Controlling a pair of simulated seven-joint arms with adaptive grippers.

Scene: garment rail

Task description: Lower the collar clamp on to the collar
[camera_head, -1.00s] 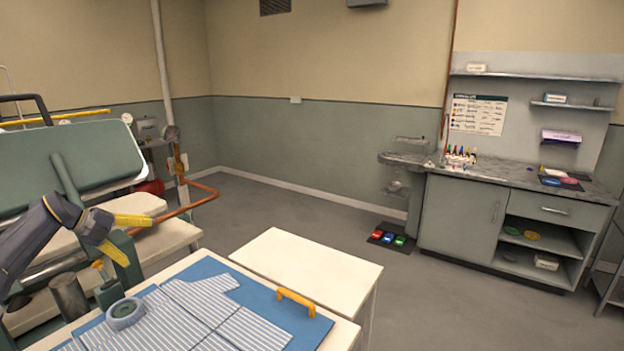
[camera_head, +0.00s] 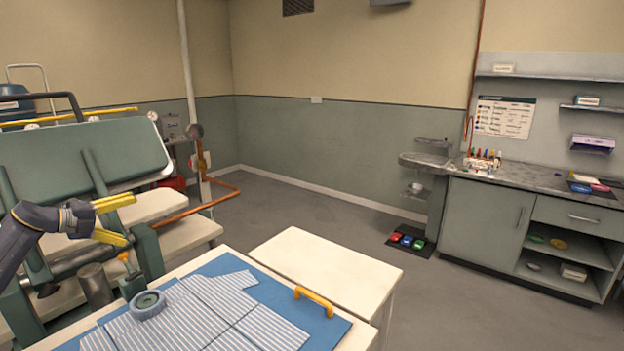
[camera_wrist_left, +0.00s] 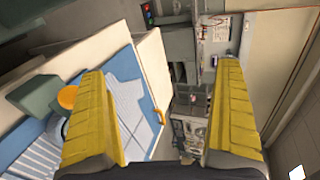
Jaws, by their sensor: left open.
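A striped shirt (camera_head: 225,310) lies on a blue mat (camera_head: 325,330) on a white table, and shows in the left wrist view (camera_wrist_left: 128,100). A round grey-green collar ring (camera_head: 148,304) stands at its left end. Beside it is a green clamp-like block (camera_head: 132,286) with an orange knob (camera_head: 124,256), likely the collar clamp. The knob also shows in the left wrist view (camera_wrist_left: 68,97). I cannot tell whether the block touches the collar. My left gripper (camera_head: 132,219) is open and empty, its yellow fingers above the knob. My right gripper is not in view.
A yellow-orange handle (camera_head: 314,301) stands at the mat's right edge. A grey cylinder (camera_head: 95,285) stands left of the block. A green press (camera_head: 85,160) rises behind my left arm. A bare white table (camera_head: 325,270) lies beyond the mat.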

